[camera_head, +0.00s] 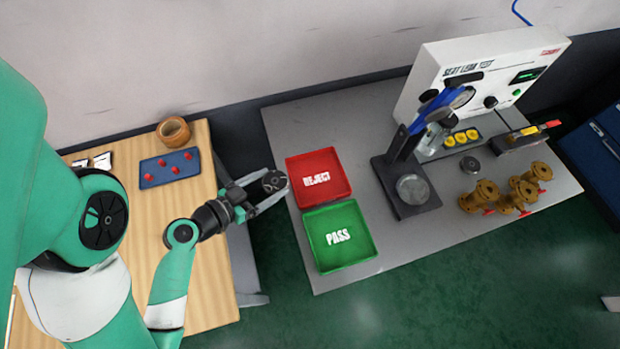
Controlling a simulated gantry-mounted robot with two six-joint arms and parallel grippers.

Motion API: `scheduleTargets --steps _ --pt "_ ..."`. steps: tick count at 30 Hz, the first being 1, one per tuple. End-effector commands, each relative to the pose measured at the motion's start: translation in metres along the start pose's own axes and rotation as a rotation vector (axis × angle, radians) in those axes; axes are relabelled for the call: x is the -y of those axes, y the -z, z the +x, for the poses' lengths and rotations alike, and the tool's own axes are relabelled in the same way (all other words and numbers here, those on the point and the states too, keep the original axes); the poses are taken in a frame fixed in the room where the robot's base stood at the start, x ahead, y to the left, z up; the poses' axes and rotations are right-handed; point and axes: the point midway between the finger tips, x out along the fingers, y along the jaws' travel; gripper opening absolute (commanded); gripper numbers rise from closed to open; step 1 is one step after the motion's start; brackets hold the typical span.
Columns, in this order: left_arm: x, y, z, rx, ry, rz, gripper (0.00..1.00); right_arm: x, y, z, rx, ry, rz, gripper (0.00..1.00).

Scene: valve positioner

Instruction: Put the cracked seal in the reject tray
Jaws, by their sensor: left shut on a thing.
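My left gripper (271,192) reaches in from the left and is shut on a small dark round piece, which I take to be the seal (274,181). No crack can be made out at this size. The gripper and seal are just left of the red tray marked REJECT (322,194), near its left edge. The reject tray is empty and lies on the grey table. My right gripper is not in view.
A green tray marked PASS (348,255) adjoins the reject tray. A press stand (408,205), a seat leak tester (470,75), a dark disc (470,165) and brass valve bodies (483,196) stand to the right. A wooden table (215,265) with a blue mat (150,181) is at left.

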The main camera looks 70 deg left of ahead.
Motion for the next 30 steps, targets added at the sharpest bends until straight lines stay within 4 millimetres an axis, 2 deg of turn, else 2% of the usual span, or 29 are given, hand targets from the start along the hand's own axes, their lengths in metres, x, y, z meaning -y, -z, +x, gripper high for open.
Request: scheduleTargets --steps 3,8,17,20,26,30 --pt "0.007 -0.002 0.000 -0.002 0.026 -0.011 0.00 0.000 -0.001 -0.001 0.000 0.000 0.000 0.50" --pt "0.006 -0.002 0.002 0.004 0.022 -0.012 0.00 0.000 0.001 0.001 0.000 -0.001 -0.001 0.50" --pt "-0.002 0.003 0.027 -0.003 0.013 -0.003 0.00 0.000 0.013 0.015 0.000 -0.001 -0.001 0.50" --pt "-0.005 0.003 0.046 -0.002 0.014 -0.002 0.00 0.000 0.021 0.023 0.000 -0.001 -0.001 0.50" --pt "-0.014 -0.001 0.098 -0.008 0.015 -0.002 0.00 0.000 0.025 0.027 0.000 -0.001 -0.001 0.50" --pt "-0.018 -0.026 0.134 -0.004 0.020 -0.006 0.00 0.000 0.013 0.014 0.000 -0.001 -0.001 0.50"
